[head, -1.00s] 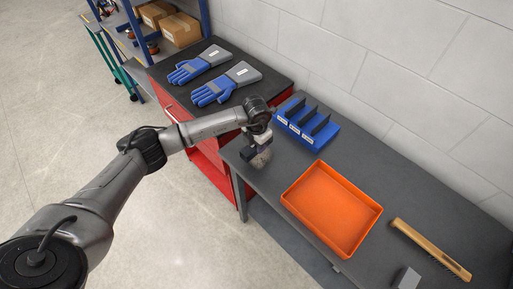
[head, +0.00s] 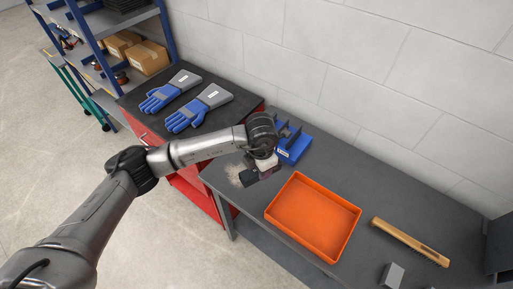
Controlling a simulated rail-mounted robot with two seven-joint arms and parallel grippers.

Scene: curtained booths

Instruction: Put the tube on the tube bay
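My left gripper (head: 262,178) hangs low over the dark bench, just left of the orange tray and in front of the blue rack. Its fingers look dark and small, and I cannot tell whether they are open or shut or hold anything. The blue rack (head: 297,152) has dark upright dividers and small white labels. My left wrist hides part of it. It may be the tube bay, but its labels are too small to read. I cannot make out a tube in this view. My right gripper is not in view.
An orange tray (head: 312,217) lies empty on the bench. A wooden-handled brush (head: 410,241) and a grey block (head: 393,275) lie to its right. Pale debris (head: 241,174) lies beside my gripper. Blue-grey gloves (head: 198,108) lie on the red cabinet. A wall runs behind.

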